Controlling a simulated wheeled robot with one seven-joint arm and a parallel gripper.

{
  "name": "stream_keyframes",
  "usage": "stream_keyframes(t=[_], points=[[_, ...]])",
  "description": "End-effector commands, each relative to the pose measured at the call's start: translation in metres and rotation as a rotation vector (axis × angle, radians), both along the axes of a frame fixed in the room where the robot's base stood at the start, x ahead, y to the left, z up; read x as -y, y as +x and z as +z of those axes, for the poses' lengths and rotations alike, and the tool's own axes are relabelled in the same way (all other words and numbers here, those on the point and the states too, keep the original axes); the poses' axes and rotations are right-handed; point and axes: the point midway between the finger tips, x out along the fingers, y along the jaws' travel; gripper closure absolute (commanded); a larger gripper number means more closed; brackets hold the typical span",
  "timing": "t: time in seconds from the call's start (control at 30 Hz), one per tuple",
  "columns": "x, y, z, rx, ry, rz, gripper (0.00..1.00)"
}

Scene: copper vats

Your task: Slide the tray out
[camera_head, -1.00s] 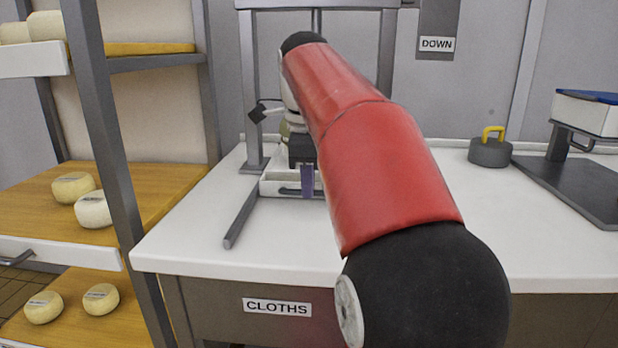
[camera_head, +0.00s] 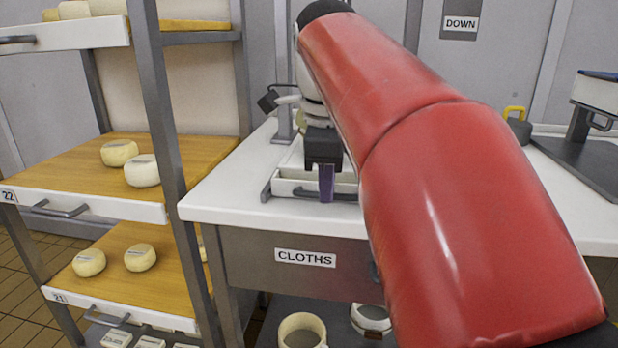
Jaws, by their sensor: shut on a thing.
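The white tray (camera_head: 288,186) sits on the white counter (camera_head: 232,190) near its front edge, with a grey handle bar (camera_head: 345,196) across its front. My gripper (camera_head: 326,184) points down at the front of the tray, its purple fingers shut on the handle. My red arm covers the tray's right part and much of the press frame (camera_head: 285,110) behind it. A foot of the frame ends beside the tray's left front corner.
A rack at left holds boards with cheeses (camera_head: 119,153) and handled fronts, close to the counter. A drawer labelled CLOTHS (camera_head: 305,258) is below. A dark weight with a yellow handle (camera_head: 515,122) and a scale (camera_head: 590,160) stand at right.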

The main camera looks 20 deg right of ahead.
Motion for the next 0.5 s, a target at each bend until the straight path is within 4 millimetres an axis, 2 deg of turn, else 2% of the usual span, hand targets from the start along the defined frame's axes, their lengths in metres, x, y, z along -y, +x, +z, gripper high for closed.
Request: stream_keyframes(t=[0.27, 0.3, 0.43, 0.5], points=[[-0.0001, 0.0000, 0.0006, 0.001, -0.001, 0.000, 1.00], [-0.0001, 0.0000, 0.0006, 0.001, -0.001, 0.000, 0.85], [-0.0001, 0.0001, 0.0005, 0.001, -0.001, 0.000, 0.69], [-0.0001, 0.0001, 0.0004, 0.001, -0.001, 0.000, 0.67]])
